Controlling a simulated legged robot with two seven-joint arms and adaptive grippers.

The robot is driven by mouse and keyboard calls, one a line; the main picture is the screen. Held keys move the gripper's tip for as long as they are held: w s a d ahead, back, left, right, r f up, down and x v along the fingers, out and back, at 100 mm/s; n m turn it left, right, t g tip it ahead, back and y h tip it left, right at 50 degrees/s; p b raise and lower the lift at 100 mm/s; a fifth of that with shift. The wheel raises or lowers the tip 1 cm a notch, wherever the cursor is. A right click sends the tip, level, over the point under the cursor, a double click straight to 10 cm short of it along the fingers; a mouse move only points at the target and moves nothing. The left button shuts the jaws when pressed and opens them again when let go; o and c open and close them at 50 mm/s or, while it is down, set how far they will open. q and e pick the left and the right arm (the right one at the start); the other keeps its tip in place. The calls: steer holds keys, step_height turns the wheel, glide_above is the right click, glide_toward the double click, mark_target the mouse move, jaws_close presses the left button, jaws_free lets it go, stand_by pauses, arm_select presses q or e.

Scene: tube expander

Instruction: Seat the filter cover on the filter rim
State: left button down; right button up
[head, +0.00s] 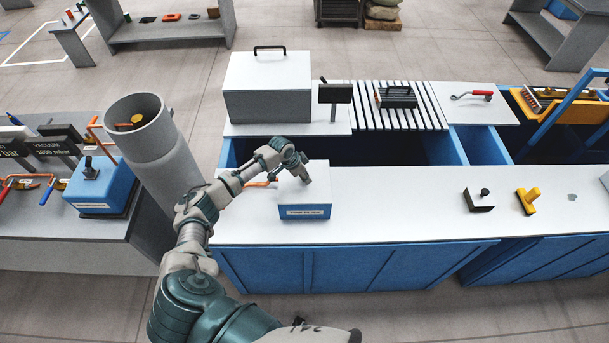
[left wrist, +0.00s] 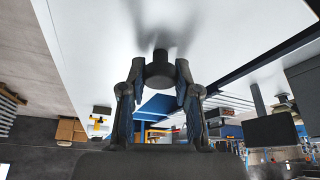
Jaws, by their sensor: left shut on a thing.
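A white box-shaped cover (head: 293,196) with a blue labelled front sits at the front of the white worktop; I take it as the filter cover. My left gripper (head: 301,170) reaches it from above in the head view. In the left wrist view, my left gripper (left wrist: 160,95) is shut on a round dark knob (left wrist: 160,72) against a white surface. The fingers stand on either side of it. I cannot make out the filter rim or whether the cover touches it. My right gripper is not in view.
A large grey box with a black handle (head: 268,90) stands behind. A wide grey pipe (head: 165,160) rises at the left. A black bracket (head: 478,200) and a yellow-handled tool (head: 527,200) lie to the right. The worktop (head: 400,205) between is clear.

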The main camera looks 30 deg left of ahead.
arm_select(q)
steer(key=shift+f, duration=0.1)
stand_by(0.7)
steer(key=c, duration=0.7)
jaws_free()
steer(key=shift+c, duration=0.2)
steer(key=o, duration=0.7)
steer(key=shift+o, duration=0.2)
